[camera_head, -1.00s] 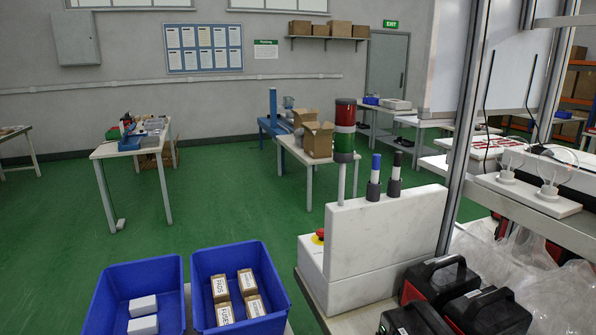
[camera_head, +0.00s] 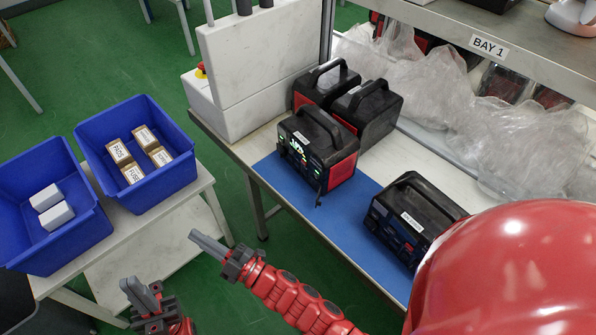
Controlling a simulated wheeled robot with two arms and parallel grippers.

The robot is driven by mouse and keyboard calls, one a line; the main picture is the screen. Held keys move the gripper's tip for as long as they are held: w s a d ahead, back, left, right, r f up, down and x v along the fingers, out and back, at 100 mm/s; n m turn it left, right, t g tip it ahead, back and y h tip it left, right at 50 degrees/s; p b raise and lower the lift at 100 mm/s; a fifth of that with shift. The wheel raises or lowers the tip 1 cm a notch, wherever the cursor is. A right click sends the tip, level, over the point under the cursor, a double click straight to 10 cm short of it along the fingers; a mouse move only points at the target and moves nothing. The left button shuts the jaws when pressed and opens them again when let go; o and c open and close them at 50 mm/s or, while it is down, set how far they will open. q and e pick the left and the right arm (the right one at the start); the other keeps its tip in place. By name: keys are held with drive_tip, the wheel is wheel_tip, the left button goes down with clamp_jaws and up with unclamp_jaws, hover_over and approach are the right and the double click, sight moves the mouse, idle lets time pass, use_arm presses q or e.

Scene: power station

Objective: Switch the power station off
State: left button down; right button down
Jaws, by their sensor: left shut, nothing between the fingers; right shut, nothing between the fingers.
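A black power station (camera_head: 318,148) with red sides and a top handle stands on a blue mat (camera_head: 354,206) on the workbench. Its front panel shows green lit spots, and a short dark lead hangs at its front corner. Its switch is too small to make out. A second unit (camera_head: 412,222) stands to the right, its front panel dark and partly hidden by my red arm. My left gripper (camera_head: 137,289) is shut and empty at the lower left, below the bins. My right gripper (camera_head: 208,244) is shut and empty, left of the bench and apart from the power station.
Two more black units (camera_head: 368,114) stand close behind the lit one. A white box (camera_head: 250,75) with a red button is at the bench's far left. Blue bins (camera_head: 62,262) stand on a side table. Plastic-wrapped goods (camera_head: 455,110) lie under the BAY 1 shelf.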

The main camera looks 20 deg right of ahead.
drive_tip(key=w+d+f+n+g+h, duration=0.1)
drive_tip(key=w+d+f+n+h, duration=0.15)
drive_tip(key=f+h, duration=0.65)
drive_tip(key=s+d+r+m+h, duration=0.2)
drive_tip(key=d+r+m+h, duration=0.1)
drive_tip(key=d+r+h, duration=0.2)
drive_tip(key=s+d+r+m+h, duration=0.2)
drive_tip(key=d+r+m+h, duration=0.2)
drive_tip(key=d+h, duration=0.5)
drive_tip(key=shift+s+d+r, duration=0.15)
drive_tip(key=shift+d+r, duration=0.65)
drive_tip(key=shift+d, duration=0.3)
